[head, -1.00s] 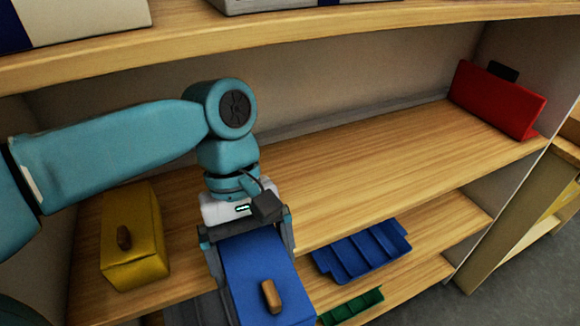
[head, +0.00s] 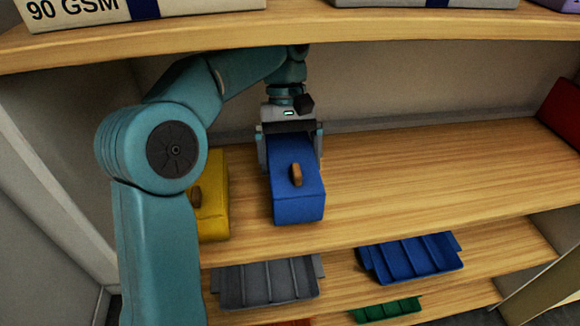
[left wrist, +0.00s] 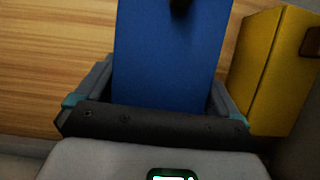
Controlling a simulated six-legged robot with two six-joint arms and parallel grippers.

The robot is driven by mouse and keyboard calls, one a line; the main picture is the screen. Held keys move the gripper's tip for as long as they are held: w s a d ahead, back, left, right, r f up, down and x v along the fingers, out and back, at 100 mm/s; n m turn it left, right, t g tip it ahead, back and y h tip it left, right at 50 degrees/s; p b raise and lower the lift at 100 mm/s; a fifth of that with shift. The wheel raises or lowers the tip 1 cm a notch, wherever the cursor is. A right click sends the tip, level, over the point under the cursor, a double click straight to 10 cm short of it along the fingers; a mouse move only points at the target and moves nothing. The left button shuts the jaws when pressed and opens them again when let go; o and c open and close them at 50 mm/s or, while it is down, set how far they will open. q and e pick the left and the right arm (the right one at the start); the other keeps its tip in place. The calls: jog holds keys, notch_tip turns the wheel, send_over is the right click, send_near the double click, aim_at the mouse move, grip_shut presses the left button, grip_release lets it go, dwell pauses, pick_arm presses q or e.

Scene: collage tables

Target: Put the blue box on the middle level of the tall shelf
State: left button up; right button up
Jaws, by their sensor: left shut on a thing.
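The blue box (head: 293,180), with a brown knob on its front, is at the middle level of the tall shelf (head: 430,185). My left gripper (head: 290,150) is shut on the box from behind, its fingers on the two sides. In the left wrist view the box (left wrist: 170,55) sits between the gripper's fingers (left wrist: 165,95). The box appears to be on or just above the board; I cannot tell whether it touches. My right gripper is not in view.
A yellow box (head: 212,205) stands close to the left of the blue box, partly behind my arm. A red object (head: 563,112) is at the far right. Grey (head: 268,283) and blue (head: 412,258) trays lie on the level below. The board right of the blue box is clear.

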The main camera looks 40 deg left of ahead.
aim_at(289, 141)
pick_arm(q)
notch_tip(289, 141, down, 4)
jog(key=shift+r+b, duration=0.25)
jog(key=shift+b, duration=0.35)
jog(key=shift+r, duration=0.1)
jog(key=o, duration=0.7)
jog(key=p+v, duration=0.3)
jog(key=v, duration=0.4)
jog(key=shift+w+r+p, duration=0.1)
jog(key=shift+r+p, duration=0.15)
jog(key=shift+p, duration=0.1)
jog(key=shift+a, duration=0.1)
